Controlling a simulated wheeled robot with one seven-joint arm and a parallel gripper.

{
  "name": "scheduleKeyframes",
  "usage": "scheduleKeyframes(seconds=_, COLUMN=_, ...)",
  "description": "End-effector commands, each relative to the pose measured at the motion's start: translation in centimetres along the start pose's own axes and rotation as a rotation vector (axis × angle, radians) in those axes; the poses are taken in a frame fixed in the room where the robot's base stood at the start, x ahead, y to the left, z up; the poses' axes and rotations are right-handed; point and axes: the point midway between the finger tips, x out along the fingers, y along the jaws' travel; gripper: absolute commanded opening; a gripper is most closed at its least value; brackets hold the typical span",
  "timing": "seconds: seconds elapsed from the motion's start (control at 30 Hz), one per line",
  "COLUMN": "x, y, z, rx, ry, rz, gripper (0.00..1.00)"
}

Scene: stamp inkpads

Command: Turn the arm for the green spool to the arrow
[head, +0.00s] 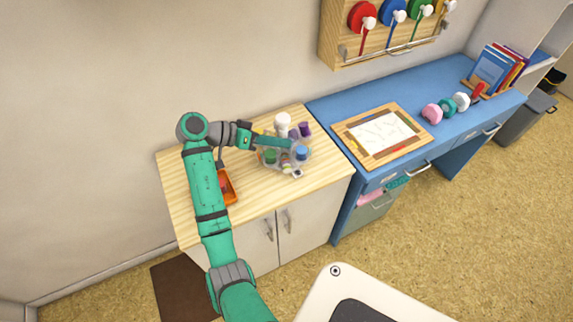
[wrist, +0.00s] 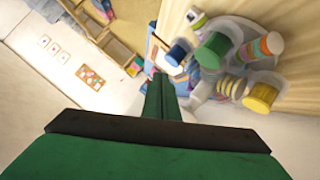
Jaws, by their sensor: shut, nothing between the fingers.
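A green spool (head: 415,8) hangs on the wooden wall rack at the top of the head view, cut by the frame's upper edge. A white knob (head: 427,10) sits on its front, and a green strip hangs below. I cannot make out an arrow or the exact angle of the spool's arm. My gripper (head: 288,143) is shut and empty, over the round holder on the wooden cabinet, far left of and below the spool. In the wrist view my shut gripper (wrist: 162,88) shows beside the holder's coloured pots.
A red spool (head: 360,17) and a blue spool (head: 391,13) hang left of the green one. The round holder (wrist: 224,84) carries several pots. An orange tray (head: 229,187) lies near my arm. A framed paper (head: 381,133), dumbbell-like items and books stand on the blue desk (head: 335,103).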

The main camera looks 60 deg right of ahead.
Motion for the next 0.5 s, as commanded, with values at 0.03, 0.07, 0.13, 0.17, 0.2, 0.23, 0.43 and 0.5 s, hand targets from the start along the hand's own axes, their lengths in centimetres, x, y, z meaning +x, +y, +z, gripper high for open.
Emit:
scheduleKeyframes(seconds=0.03, x=0.0, y=-0.1, z=0.8, rx=-0.109, ry=0.035, rz=0.008, gripper=0.00)
scheduleKeyframes(seconds=0.07, x=-0.1, y=-0.2, z=1.1, rx=-0.180, ry=0.055, rz=0.013, gripper=0.00)
scheduleKeyframes(seconds=0.13, x=-0.2, y=-0.3, z=1.9, rx=-0.347, ry=0.100, rz=0.032, gripper=0.00)
scheduleKeyframes(seconds=0.17, x=-0.3, y=-0.3, z=2.3, rx=-0.418, ry=0.121, rz=0.041, gripper=0.00)
scheduleKeyframes(seconds=0.2, x=-0.5, y=-0.4, z=2.8, rx=-0.512, ry=0.145, rz=0.054, gripper=0.00)
scheduleKeyframes(seconds=0.23, x=-0.6, y=-0.4, z=3.2, rx=-0.583, ry=0.163, rz=0.065, gripper=0.00)
scheduleKeyframes(seconds=0.43, x=-1.4, y=-0.7, z=5.9, rx=-1.057, ry=0.278, rz=0.167, gripper=0.00)
scheduleKeyframes(seconds=0.5, x=-1.7, y=-0.8, z=6.9, rx=-1.221, ry=0.312, rz=0.215, gripper=0.00)
